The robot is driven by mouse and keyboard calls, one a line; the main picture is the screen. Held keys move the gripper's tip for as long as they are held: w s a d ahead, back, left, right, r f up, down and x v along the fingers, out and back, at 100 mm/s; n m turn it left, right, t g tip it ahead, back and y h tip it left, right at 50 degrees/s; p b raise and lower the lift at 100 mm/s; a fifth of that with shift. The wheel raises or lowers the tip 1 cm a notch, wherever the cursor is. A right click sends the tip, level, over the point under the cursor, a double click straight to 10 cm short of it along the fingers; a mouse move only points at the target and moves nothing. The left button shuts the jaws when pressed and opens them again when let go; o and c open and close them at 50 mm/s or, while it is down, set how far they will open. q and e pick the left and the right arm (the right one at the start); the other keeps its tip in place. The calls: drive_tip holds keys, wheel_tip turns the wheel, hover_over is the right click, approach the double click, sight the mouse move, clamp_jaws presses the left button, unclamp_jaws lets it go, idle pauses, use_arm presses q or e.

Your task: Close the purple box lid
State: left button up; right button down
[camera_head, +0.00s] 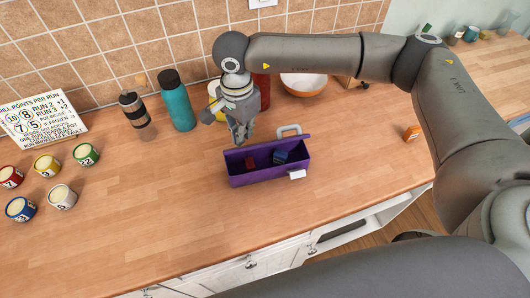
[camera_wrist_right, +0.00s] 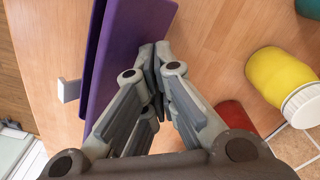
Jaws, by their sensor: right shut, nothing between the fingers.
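The purple box (camera_head: 268,176) stands on the wooden counter, its top open. A small red item (camera_head: 250,162) and a blue item (camera_head: 280,157) show inside it. A white tab is on its front right. My right gripper (camera_head: 241,138) is shut and empty, pointing down at the back left of the box. In the wrist view its fingertips (camera_wrist_right: 157,65) are close beside the lid; contact cannot be told. My left gripper is not in view.
A teal bottle (camera_head: 175,102), a dark-banded jar (camera_head: 137,115), a red container (camera_head: 262,92) and a bowl (camera_head: 303,84) stand along the back wall. Several numbered cans and a sign are at the left. The counter in front of the box is clear.

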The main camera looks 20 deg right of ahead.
drive_tip(key=shift+s+a+b, duration=0.15)
drive_tip(key=shift+s+b, duration=0.15)
drive_tip(key=shift+s, duration=1.25)
drive_tip(key=shift+s+a+b, duration=0.1)
drive_tip(key=shift+s+b, duration=0.15)
drive_tip(key=shift+s, duration=1.25)
wheel_tip(320, 180, up, 8)
drive_tip(key=p, duration=0.2)
drive_tip(key=shift+p, duration=0.4)
